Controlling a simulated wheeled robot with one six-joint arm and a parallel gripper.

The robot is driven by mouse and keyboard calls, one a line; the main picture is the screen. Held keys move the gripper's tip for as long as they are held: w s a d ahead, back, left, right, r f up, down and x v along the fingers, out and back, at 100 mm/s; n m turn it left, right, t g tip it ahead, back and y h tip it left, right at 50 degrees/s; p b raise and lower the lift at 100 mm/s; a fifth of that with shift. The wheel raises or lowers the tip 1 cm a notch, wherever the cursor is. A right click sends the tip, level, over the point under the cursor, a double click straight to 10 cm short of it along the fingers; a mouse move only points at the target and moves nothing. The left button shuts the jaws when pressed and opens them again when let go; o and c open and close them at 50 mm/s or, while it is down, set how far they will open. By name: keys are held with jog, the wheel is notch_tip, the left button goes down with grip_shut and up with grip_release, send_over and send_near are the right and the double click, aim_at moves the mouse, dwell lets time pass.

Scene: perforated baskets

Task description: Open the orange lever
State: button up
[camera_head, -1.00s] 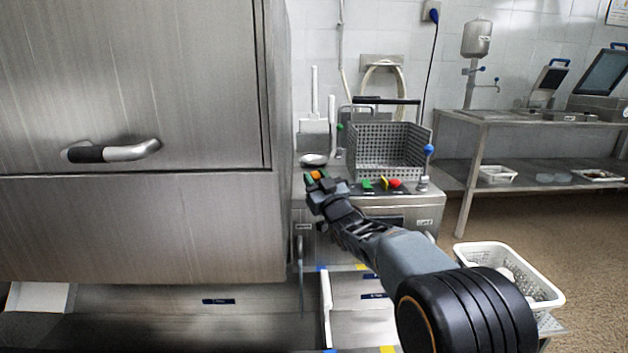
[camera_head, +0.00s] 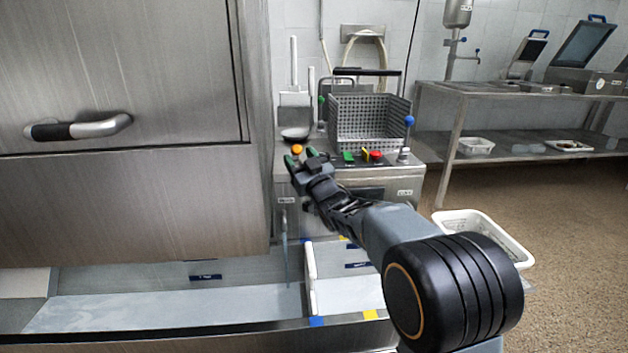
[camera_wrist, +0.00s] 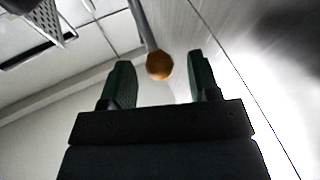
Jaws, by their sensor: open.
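The orange lever's round knob (camera_head: 297,150) shows at the left front of the fryer-like steel unit, just beyond my gripper's fingertips. In the wrist view the orange ball knob (camera_wrist: 159,66) sits on a thin grey rod, between the two green fingertips in the picture. My gripper (camera_head: 301,158) is open, and its fingers (camera_wrist: 158,82) stand apart on either side of the knob with visible gaps. I cannot tell how deep the knob lies between them. The lever's lower end is hidden.
A perforated grey basket (camera_head: 368,120) stands on the steel unit (camera_head: 345,178), with a blue-knobbed lever (camera_head: 409,121) at its right. Green and red controls (camera_head: 376,155) lie in front. A large steel machine (camera_head: 130,200) closes off the left. A white crate (camera_head: 480,232) stands at right.

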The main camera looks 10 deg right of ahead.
jog(key=p+v, duration=0.1)
jog(key=v, duration=1)
jog(key=shift+s, duration=0.2)
jog(key=shift+d+f, duration=0.1)
dwell(0.7)
